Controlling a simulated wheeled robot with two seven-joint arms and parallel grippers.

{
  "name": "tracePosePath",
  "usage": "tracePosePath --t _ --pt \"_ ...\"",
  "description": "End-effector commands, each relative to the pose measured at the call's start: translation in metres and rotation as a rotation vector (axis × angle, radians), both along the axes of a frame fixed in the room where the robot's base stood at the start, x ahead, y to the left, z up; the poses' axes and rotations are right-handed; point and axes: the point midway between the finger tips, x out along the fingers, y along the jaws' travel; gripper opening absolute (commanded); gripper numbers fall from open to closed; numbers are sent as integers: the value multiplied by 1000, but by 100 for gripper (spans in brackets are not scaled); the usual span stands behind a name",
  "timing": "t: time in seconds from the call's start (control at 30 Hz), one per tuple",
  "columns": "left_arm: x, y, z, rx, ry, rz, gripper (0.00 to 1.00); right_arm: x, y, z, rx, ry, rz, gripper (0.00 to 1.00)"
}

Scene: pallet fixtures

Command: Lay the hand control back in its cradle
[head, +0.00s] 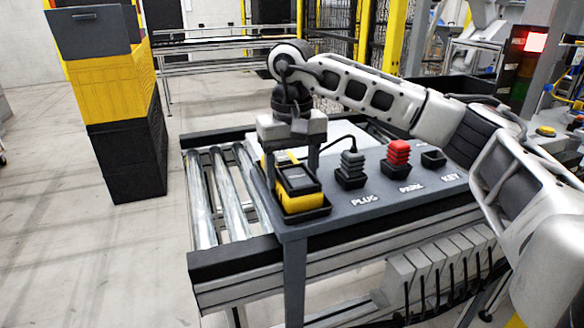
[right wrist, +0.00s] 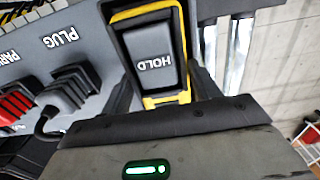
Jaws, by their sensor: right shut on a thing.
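The hand control (head: 298,184), yellow with a dark face, is at the near left corner of the grey panel, over its black cradle (head: 306,213). Its lower end appears to be inside the cradle rim; I cannot tell whether it rests fully on the bottom. My right gripper (head: 291,168) comes down from above with one finger on each side and is shut on the hand control. In the right wrist view, the hand control (right wrist: 153,60) shows the word HOLD between the fingers. My left gripper is not in view.
On the panel (head: 345,215), a grey plug (head: 352,168), a red part (head: 398,158) and a black holder (head: 432,157) stand to the right, by the labels PLUG, PARK and KEY. Metal rollers (head: 200,200) lie left. Stacked crates (head: 115,100) stand further left.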

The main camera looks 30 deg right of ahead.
Motion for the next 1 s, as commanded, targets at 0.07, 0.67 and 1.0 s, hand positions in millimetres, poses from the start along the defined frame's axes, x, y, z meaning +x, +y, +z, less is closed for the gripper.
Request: tracePosePath --t 0.07,0.67,1.0 --pt "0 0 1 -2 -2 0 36 0 0 0 0 -3 0 23" --pt "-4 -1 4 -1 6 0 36 1 1 21 1 -3 0 83" --pt "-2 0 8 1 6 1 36 0 0 100 0 -4 -1 83"
